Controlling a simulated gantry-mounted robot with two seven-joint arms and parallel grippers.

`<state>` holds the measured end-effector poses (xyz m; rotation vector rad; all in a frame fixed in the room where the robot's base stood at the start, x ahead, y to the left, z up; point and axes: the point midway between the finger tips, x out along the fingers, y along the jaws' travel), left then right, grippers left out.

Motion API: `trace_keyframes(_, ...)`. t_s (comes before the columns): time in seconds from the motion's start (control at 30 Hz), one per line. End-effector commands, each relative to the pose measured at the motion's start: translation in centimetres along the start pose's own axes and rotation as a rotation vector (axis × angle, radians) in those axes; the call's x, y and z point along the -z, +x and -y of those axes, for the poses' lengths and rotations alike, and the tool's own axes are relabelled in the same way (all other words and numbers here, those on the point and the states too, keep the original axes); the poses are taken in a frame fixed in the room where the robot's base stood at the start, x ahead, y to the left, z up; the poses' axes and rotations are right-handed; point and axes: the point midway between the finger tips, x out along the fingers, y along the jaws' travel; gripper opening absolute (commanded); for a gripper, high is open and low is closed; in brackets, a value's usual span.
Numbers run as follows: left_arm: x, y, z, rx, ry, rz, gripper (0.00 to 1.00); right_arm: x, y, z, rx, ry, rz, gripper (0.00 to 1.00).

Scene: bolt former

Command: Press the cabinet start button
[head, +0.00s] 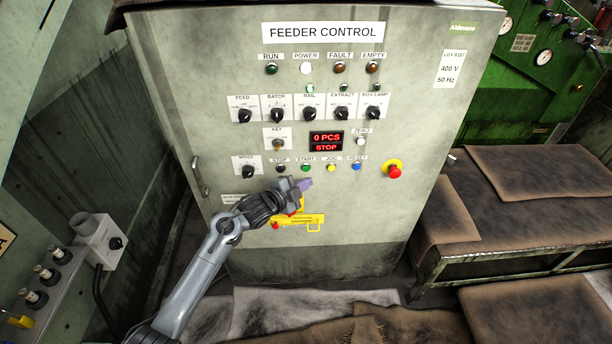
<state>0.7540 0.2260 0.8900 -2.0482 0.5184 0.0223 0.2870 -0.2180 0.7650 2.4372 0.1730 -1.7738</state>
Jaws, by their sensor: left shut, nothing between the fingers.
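The feeder control cabinet (375,235) stands upright in the middle of the head view. Its green start button (306,168) sits in the lower button row, under the START label. A dark stop button (281,168) is to its left and a yellow jog button (331,168) to its right. The display (326,141) reads "0 PCS STOP". My left gripper (306,184) is shut and empty, with its purple-grey fingertips just below the start button in the picture. I cannot tell how far the tips are from the panel. My right gripper is not in view.
A blue reset button (356,167) and a red emergency stop (394,171) are further right on the panel. A yellow lockout bracket (314,220) is behind and below my left gripper. A door handle (199,177) sticks out at left. A mat-covered bench (540,185) stands at right.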

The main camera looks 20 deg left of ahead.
Motion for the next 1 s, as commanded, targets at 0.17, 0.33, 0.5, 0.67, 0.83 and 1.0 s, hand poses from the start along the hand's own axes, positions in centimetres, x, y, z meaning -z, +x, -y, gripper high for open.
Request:
trace_keyframes(0.17, -0.8, 1.1, 0.6, -0.001, 0.002, 0.000, 0.00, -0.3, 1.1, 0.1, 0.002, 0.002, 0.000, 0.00)
trace_keyframes(0.33, -1.1, 1.5, 1.0, -0.001, 0.001, 0.000, 0.00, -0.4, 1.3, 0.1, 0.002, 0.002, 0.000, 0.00)
trace_keyframes(0.5, -1.1, 1.6, 1.2, -0.001, 0.001, -0.001, 0.00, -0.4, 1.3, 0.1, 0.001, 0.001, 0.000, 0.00)
trace_keyframes(0.67, -1.1, 1.6, 1.2, -0.001, 0.001, 0.000, 0.00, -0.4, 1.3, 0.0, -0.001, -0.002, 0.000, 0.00)
trace_keyframes(0.83, -1.1, 1.6, 1.2, -0.001, 0.001, 0.000, 0.00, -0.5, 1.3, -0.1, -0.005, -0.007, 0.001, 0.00)
trace_keyframes(1.0, -1.1, 1.6, 1.2, -0.001, 0.001, 0.000, 0.00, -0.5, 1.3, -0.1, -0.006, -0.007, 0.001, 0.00)
